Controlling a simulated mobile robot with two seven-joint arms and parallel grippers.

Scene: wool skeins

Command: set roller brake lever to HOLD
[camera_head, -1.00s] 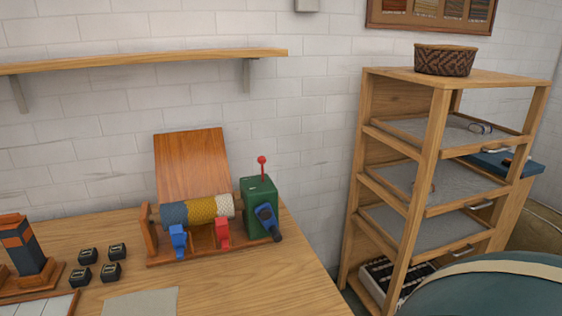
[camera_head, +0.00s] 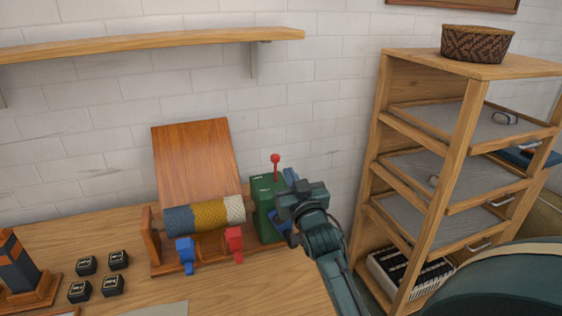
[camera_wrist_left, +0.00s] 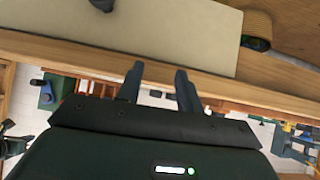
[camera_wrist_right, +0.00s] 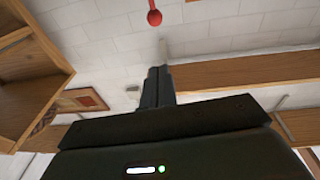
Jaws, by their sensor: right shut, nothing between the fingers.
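The roller brake lever (camera_head: 276,160) is a short stem with a red ball knob, standing roughly upright on a green box (camera_head: 263,207) at the roller's right end. Small pale marks on the box are too small to read. In the right wrist view the red knob (camera_wrist_right: 154,17) hangs in the upper middle, beyond the fingertips and apart from them. My right gripper (camera_head: 289,176) is shut and empty, just right of the lever and partly covering the box. My left gripper (camera_wrist_left: 160,72) is open and empty in its wrist view; the head view does not show it.
The roller (camera_head: 205,215) carries blue, yellow and cream wool, with blue (camera_head: 185,254) and red (camera_head: 234,243) clamp-like pieces in front. A blue crank (camera_head: 281,228) is partly hidden by my right arm. A wooden shelf unit (camera_head: 455,178) stands right; a wall shelf (camera_head: 150,45) runs above.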

